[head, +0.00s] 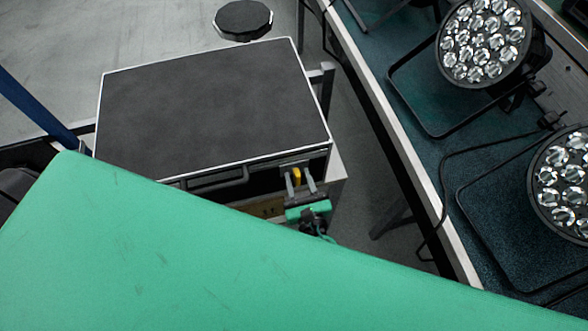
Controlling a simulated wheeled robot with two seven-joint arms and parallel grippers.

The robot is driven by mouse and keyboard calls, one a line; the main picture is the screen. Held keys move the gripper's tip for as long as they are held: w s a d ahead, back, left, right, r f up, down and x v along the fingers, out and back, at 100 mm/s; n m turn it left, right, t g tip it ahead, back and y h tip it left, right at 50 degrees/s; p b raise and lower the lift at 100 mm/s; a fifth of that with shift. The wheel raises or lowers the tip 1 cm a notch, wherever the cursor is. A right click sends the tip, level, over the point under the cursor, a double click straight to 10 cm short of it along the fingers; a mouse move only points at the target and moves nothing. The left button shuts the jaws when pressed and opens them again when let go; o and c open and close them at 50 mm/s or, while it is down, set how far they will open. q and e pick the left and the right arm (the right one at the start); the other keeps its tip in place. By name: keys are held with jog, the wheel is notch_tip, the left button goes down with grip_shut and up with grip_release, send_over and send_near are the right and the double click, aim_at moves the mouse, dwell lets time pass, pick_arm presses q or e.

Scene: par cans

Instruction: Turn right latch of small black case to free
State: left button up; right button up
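The small black case (210,105) lies shut with its dark lid edged in pale metal. A dark handle (217,179) is on its near front side. The yellow right latch (296,177) shows at the right end of that front. My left gripper (301,178) is at this latch, its two grey fingers spread on either side of it. The yellow part sits close to the left finger, and a gap shows on the right; I cannot tell whether they touch. The left end of the front is hidden. My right gripper is not in view.
The case stands on a pale support (337,175) with a metal post at its right. A long bench (440,170) on the right carries two par cans (485,42) (562,185) with brackets and cables. A dark round stool (243,19) stands behind. Bare floor lies between.

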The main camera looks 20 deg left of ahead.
pick_arm(q)
jog(key=shift+c, duration=0.5)
grip_shut()
